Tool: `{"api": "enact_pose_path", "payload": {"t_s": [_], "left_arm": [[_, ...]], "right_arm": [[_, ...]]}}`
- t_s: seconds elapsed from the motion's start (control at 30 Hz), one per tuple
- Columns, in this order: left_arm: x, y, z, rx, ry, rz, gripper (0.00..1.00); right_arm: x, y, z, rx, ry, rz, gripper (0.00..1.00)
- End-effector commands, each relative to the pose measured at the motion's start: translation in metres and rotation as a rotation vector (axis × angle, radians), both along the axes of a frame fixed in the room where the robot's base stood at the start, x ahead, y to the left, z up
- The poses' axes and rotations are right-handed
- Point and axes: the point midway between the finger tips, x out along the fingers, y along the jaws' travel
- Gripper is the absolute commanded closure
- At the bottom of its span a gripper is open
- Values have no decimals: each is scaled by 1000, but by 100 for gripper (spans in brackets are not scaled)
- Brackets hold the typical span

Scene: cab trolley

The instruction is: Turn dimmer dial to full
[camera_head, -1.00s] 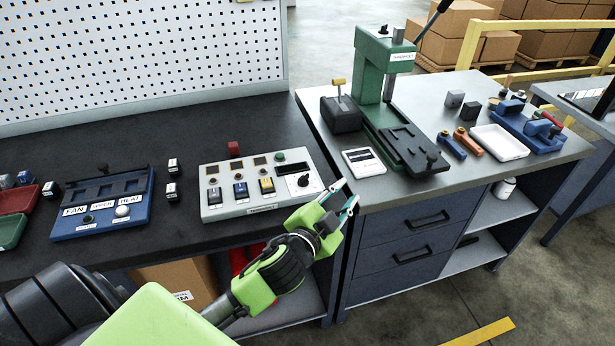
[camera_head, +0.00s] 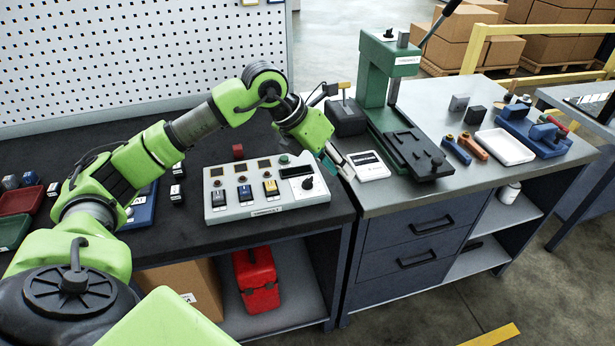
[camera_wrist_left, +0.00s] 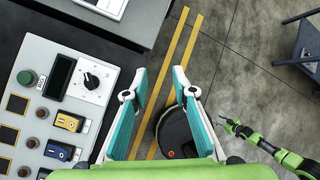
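The dimmer dial (camera_head: 308,183) is a black round knob on a white plate at the right end of the grey control panel (camera_head: 225,209). In the left wrist view the dial (camera_wrist_left: 91,80) shows a pale pointer mark toward the picture's upper left. My left gripper (camera_head: 337,164) is just right of the panel's right end, pointing down, apart from the dial. In the left wrist view its teal fingers (camera_wrist_left: 159,76) are spread with nothing between them. My right gripper (camera_wrist_left: 230,124) shows small at the right of that view; its opening is unclear.
The panel also carries a green button (camera_head: 284,159), a dark display and several coloured switches. A red can (camera_head: 256,280) is on the shelf below.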

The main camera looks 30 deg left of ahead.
Motion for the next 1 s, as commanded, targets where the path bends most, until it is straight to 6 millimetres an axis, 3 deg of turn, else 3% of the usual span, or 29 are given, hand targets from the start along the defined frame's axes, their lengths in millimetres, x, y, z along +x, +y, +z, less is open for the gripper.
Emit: {"api": "enact_pose_path", "payload": {"t_s": [0.03, 0.1, 0.2, 0.27, 0.47, 1.0], "left_arm": [[0, 34, 5, 92, 15, 49, 75], [-4, 70, 10, 189, 40, 105, 75], [-9, 102, 16, 273, 65, 161, 75], [-12, 111, 17, 296, 74, 178, 75], [-6, 114, 1, 305, 83, 183, 75], [34, 109, -94, 301, 80, 181, 75]], "right_arm": [[-1, 0, 0, 0, 1, 0, 60], [-1, 0, -1, 0, 1, 0, 60], [-1, 0, -1, 0, 2, 0, 60], [-1, 0, 0, 0, 2, 0, 60], [-1, -1, 5, 0, 2, 0, 60], [-1, -2, 29, -2, 3, 1, 60]]}}
